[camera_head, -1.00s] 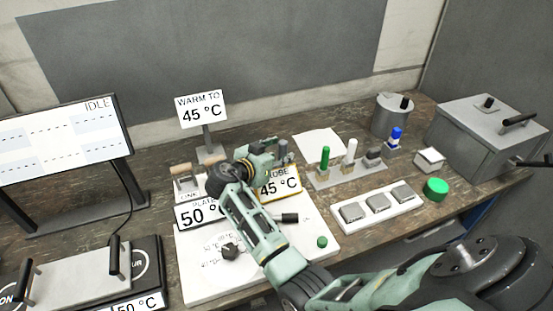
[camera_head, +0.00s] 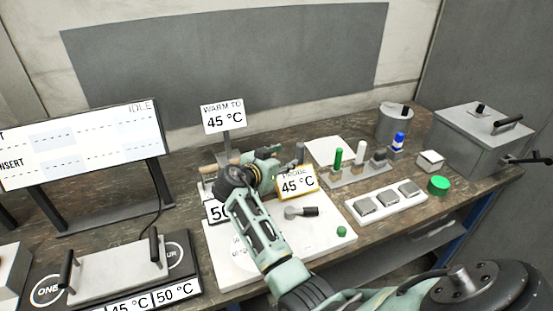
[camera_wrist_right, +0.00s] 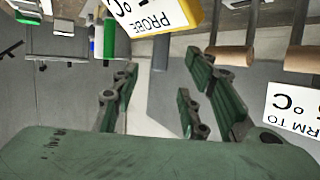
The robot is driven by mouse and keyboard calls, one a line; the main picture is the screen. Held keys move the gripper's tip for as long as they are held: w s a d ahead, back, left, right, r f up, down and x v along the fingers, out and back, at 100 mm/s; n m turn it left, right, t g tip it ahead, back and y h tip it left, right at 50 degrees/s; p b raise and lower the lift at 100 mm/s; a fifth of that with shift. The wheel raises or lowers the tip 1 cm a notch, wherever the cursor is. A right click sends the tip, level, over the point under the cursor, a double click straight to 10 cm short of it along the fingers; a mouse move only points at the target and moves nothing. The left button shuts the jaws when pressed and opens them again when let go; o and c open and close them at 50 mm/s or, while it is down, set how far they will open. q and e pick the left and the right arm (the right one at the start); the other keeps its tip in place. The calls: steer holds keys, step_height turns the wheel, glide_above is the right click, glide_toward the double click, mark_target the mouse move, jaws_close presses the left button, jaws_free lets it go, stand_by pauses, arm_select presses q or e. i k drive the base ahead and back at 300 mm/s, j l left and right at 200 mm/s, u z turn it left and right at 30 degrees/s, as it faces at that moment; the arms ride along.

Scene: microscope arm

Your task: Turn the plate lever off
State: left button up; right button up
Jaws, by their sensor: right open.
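Two levers with wooden handles stand at the back of the white board; in the wrist view the left handle (camera_wrist_right: 235,57) and right handle (camera_wrist_right: 299,60) are side by side. In the head view one handle (camera_head: 208,169) shows behind my arm, which partly covers the other. I cannot read which is the plate lever. A 50 °C sign (camera_head: 214,212) is partly hidden by the arm. My right gripper (camera_head: 272,161) is open and empty beside the 45 °C probe sign (camera_head: 297,183). Its spread fingers (camera_wrist_right: 163,75) are apart from both handles in the wrist view. My left gripper is out of view.
The WARM TO 45 °C sign (camera_head: 224,117) stands behind the gripper. A rack (camera_head: 355,172) with coloured tubes and a white block strip (camera_head: 387,203) are to the right. A black-knobbed lever (camera_head: 305,212) lies in front. A monitor (camera_head: 82,150) stands left.

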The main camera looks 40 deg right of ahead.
mark_target(289, 212)
steer(key=k, duration=1.5)
